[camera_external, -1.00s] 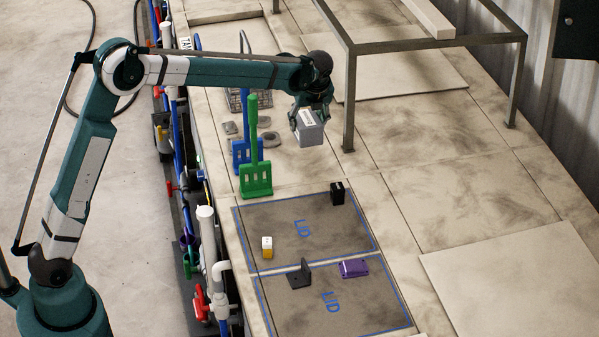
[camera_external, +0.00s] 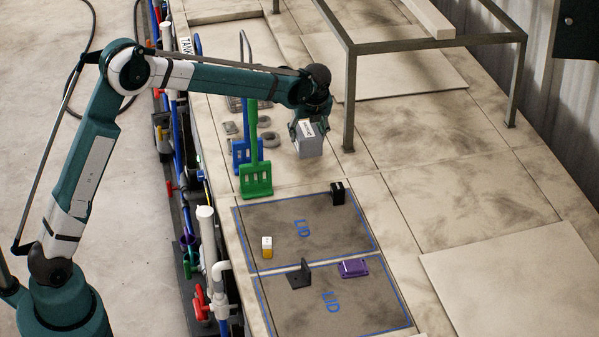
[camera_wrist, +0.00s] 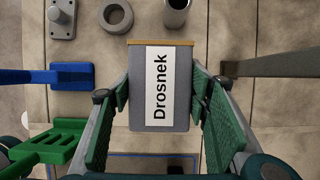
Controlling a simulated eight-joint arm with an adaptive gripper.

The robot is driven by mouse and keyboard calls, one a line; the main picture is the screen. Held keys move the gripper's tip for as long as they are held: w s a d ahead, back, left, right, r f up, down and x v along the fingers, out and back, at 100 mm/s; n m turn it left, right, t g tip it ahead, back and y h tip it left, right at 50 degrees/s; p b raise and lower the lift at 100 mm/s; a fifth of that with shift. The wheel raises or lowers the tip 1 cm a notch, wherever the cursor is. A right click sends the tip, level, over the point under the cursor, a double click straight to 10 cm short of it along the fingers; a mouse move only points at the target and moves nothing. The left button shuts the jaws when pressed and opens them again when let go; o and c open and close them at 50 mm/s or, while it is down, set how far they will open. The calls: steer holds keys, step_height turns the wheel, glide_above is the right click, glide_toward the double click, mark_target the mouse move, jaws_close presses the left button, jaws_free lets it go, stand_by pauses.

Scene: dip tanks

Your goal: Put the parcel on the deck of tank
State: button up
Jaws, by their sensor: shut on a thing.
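The parcel (camera_external: 310,144) is a small grey box with a white label. In the wrist view the parcel (camera_wrist: 160,60) shows the label "Drosnek" and a tan edge at its far side. My gripper (camera_external: 309,126) is shut on it, and in the wrist view its green pads (camera_wrist: 163,110) press on both sides. The parcel appears held over the pale deck (camera_external: 345,190), left of the metal frame's near leg; whether its underside touches the deck is unclear. The "TANK" sign (camera_external: 186,45) at the upper left is partly hidden by my arm.
A green paddle (camera_external: 256,180) and a blue paddle (camera_external: 240,155) stand left of the parcel. A metal frame (camera_external: 349,100) rises close on its right.

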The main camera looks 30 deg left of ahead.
steer(key=shift+f, duration=0.75)
steer(key=shift+f, duration=1.85)
steer(key=shift+f, duration=0.2)
steer(key=o, duration=1.1)
steer(key=shift+c, duration=0.2)
steer(key=shift+r, duration=0.1)
steer(key=shift+r, duration=0.15)
steer(key=v, duration=1.2)
